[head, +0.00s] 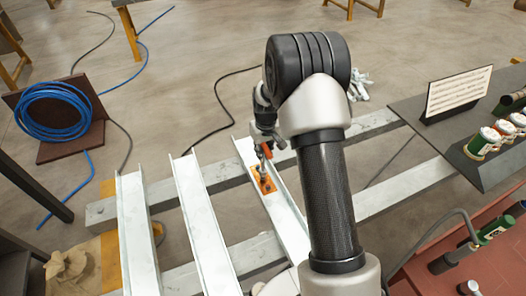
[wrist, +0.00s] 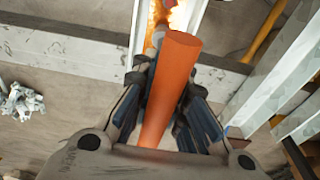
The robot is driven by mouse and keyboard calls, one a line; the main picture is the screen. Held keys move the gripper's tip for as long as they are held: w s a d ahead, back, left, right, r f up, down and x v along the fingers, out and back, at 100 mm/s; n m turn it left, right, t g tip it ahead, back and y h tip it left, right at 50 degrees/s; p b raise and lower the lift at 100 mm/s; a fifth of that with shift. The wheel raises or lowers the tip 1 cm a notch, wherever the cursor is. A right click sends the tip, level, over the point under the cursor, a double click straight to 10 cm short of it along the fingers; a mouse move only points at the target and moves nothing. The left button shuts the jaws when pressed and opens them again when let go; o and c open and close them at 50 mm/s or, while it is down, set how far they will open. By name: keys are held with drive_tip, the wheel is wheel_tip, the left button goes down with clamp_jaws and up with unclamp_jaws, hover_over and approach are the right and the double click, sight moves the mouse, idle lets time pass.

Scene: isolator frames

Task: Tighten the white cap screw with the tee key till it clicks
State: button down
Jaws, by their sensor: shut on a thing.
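My gripper (head: 264,146) is above the rightmost of the pale metal channels. It is shut on an orange bar, which I take as the handle of the tee key (wrist: 172,85). In the wrist view the bar lies between both fingers, pointing up the picture and towards the camera. In the head view part of the orange handle (head: 281,155) shows beside the fingers. An orange plate (head: 263,181) lies in the channel just below the gripper. The key's lower end and the white cap screw are too small or hidden to make out, so I cannot tell whether they touch.
The pale channels (head: 205,228) rest across grey beams (head: 398,184). To the right is a dark shelf (head: 425,122) with small jars (head: 484,143) and a sign (head: 459,92). A blue hose coil (head: 52,110) stands at left. Open floor lies beyond.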

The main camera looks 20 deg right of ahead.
drive_tip(key=shift+f+b, duration=0.75)
drive_tip(key=shift+f, duration=0.35)
idle(0.5)
